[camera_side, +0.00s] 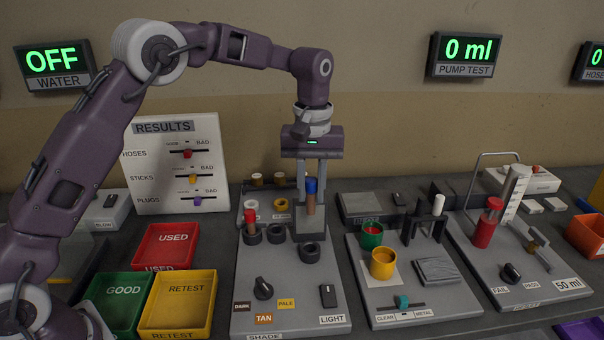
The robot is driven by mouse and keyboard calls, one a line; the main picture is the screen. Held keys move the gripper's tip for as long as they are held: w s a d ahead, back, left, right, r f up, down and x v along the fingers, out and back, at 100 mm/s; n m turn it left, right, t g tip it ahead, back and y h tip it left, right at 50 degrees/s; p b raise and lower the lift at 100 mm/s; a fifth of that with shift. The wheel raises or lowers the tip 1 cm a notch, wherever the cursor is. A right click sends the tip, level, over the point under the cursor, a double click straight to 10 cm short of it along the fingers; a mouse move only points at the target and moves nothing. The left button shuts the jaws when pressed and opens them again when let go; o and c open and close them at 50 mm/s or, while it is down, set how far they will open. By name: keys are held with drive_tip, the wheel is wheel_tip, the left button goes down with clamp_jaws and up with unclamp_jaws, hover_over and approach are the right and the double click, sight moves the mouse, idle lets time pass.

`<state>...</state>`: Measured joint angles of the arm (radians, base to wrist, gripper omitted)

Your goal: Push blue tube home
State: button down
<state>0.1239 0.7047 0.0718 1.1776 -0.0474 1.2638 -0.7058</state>
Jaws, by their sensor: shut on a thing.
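The blue tube (311,187) has a blue cap and a brownish body. It stands upright at the grey block (311,224) at the back right of the shade station. Its body shows above the block; whether its lower end is inside the block is hard to tell. My gripper (311,197) points straight down from above, its two fingers on either side of the tube and shut on it.
A red-capped tube (250,221) stands in a black ring left of the block. An empty black ring (309,252) lies in front of it. The shade panel (288,314) carries a knob (263,288) and a switch (328,295). A green cup (371,236) stands to the right.

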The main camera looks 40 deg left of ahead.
sight(311, 215)
drive_tip(key=shift+f, duration=5.4)
drive_tip(key=shift+f, duration=0.75)
drive_tip(key=c, duration=1.2)
unclamp_jaws()
drive_tip(key=shift+o, duration=0.2)
wheel_tip(311, 215, up, 6)
drive_tip(key=shift+r, duration=0.15)
drive_tip(key=s+a+r+m+t, duration=0.2)
drive_tip(key=s+r, duration=0.8)
drive_tip(key=r, duration=0.4)
drive_tip(key=s+a+m+t, duration=0.2)
drive_tip(key=s+m, duration=0.3)
drive_tip(key=s, duration=1.7)
drive_tip(key=shift+s+r+t, duration=0.25)
drive_tip(key=shift+s+t, duration=0.1)
drive_tip(key=shift+t, duration=0.45)
